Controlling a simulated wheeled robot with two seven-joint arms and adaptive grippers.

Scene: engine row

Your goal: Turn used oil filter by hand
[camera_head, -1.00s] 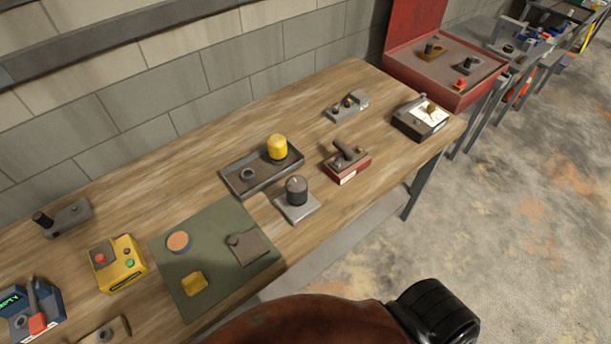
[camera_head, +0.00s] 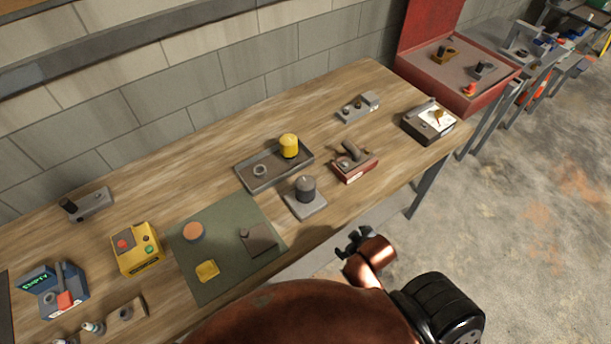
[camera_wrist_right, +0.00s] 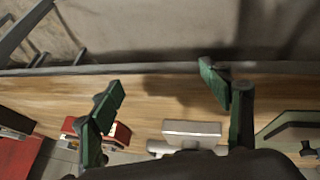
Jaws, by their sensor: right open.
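A dark grey cylindrical filter (camera_head: 306,189) stands upright on a light grey square base (camera_head: 305,206) near the bench's front edge. A yellow cylinder (camera_head: 289,146) stands in the dark tray (camera_head: 262,179) behind it; which of the two is the used filter is not marked. My right gripper (camera_head: 355,241) is in front of the bench edge, right of and nearer than the grey filter, apart from it. In the right wrist view its green-padded fingers (camera_wrist_right: 167,104) are wide apart with nothing between them. My left gripper is not in view.
A red-based device (camera_head: 355,168) stands right of the filter, with a meter box (camera_head: 428,122) farther right. A green mat (camera_head: 225,275) with small parts lies left. A yellow button box (camera_head: 137,252) stands beyond it. The floor at right is clear.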

